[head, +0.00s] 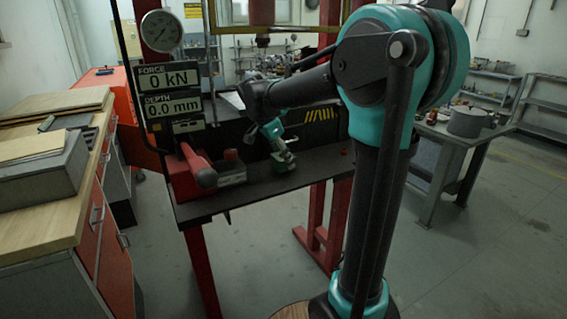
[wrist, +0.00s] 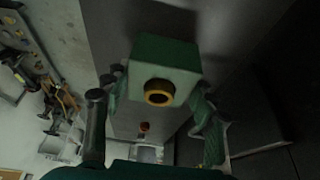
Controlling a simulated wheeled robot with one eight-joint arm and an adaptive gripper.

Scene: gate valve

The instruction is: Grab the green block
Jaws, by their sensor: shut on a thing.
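The green block (wrist: 165,58) sits between the two fingers of my gripper (wrist: 160,88) in the wrist view. It is a dark green box with a yellow ring around a dark hole on the face towards the camera. My gripper is shut on it, with one finger on each side. In the head view my gripper (head: 282,154) is low over the black bench of the press, beside the red tool. The block is small and partly covered there. I cannot tell whether it touches the bench top.
The black bench (head: 250,194) has a red and grey device with a red handle (head: 203,176) left of my gripper. Red press posts and a force and depth display (head: 170,90) stand close by. A wooden-topped cabinet (head: 40,225) is at left, and a grey table (head: 445,137) at right.

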